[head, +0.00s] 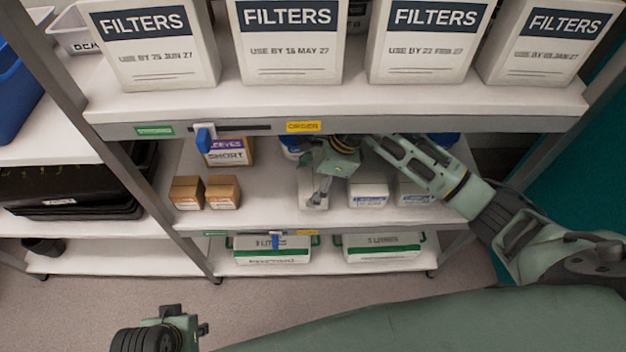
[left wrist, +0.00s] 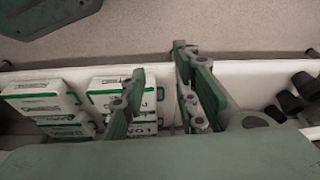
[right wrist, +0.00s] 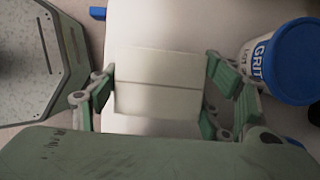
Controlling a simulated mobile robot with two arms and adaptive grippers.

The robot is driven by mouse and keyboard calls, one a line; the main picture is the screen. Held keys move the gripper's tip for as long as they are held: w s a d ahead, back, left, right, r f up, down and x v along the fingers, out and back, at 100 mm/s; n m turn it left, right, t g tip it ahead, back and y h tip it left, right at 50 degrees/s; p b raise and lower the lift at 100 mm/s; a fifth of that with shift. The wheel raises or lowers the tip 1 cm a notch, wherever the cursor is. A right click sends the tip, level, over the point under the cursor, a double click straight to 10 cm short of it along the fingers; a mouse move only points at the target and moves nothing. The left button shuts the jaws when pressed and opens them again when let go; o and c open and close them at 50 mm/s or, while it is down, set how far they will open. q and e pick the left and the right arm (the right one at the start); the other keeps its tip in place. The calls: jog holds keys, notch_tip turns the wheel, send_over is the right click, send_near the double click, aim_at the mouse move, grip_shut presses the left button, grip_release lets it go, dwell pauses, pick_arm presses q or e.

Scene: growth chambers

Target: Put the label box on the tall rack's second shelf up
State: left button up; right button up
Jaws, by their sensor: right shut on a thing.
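My right gripper (head: 322,182) reaches in over the rack's second shelf up (head: 265,212), below the filter shelf. It is shut on a small white box (head: 313,197), which fills the space between its fingers in the right wrist view (right wrist: 158,85). No label can be read on this box, and I cannot tell whether it touches the shelf. Two similar white boxes with blue print (head: 368,193) (head: 414,192) stand to its right. My left gripper (head: 190,328) is low at the front left; its fingers are apart and empty in the left wrist view (left wrist: 158,95).
Brown cartons (head: 205,192) and a "short" box (head: 230,152) stand left on this shelf. A blue-lidded grit tub (right wrist: 283,62) is close to my right gripper. Large filter boxes (head: 290,45) fill the shelf above; green-trimmed boxes (head: 272,250) stand below.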

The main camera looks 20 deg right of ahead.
jog(key=shift+w+d, duration=0.1)
jog(key=shift+w, duration=0.45)
pick_arm(q)
jog(key=shift+r, duration=0.35)
pick_arm(e)
jog(key=shift+s+f, duration=0.1)
pick_arm(q)
jog(key=shift+r, duration=0.1)
pick_arm(e)
jog(key=shift+f, duration=0.1)
jog(key=o, duration=1.2)
pick_arm(q)
jog(key=shift+r, duration=0.1)
pick_arm(e)
jog(key=shift+r, duration=0.2)
